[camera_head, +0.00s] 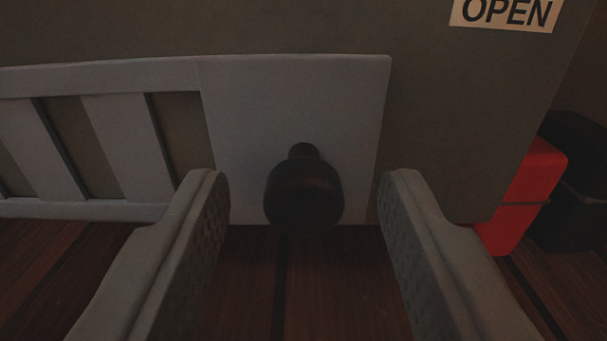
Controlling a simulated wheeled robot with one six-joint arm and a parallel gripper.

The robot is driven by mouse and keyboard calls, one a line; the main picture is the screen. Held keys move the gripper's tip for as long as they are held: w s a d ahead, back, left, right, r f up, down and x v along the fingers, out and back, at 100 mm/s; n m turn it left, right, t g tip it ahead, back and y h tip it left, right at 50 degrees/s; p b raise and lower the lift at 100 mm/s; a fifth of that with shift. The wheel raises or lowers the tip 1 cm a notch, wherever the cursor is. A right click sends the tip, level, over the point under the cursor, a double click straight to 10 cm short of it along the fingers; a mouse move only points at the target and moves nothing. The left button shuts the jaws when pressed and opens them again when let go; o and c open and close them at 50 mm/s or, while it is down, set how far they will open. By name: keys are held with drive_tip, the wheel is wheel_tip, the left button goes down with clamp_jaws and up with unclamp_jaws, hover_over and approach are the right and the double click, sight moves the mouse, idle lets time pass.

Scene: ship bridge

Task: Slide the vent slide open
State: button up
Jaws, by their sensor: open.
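The vent slide (350,110) is a flat grey plate with a slatted part (120,130) running off to the left. A round black knob (304,195) on a short stem sticks out from the lower middle of the plate. My gripper (304,200) is open, with one finger to the left of the knob and one to the right. Clear gaps show between the knob and both fingers. Dark gaps show between the slats. The left end of the slatted part is out of view.
A white label (505,12) reading "OPEN" is on the grey panel (450,110) at upper right. A red box (525,195) and a black object (575,190) stand at the right, beyond the panel's edge. Dark wooden floor (310,290) lies below.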

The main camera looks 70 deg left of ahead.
sight(375, 144)
clamp_jaws()
drive_tip(key=shift+w+d, duration=0.2)
drive_tip(key=shift+w, duration=0.5)
drive_tip(key=shift+w+d, duration=0.2)
drive_tip(key=shift+w, duration=0.5)
unclamp_jaws()
drive_tip(key=shift+d, duration=0.1)
drive_tip(key=v, duration=1.7)
drive_tip(key=shift+d, duration=0.2)
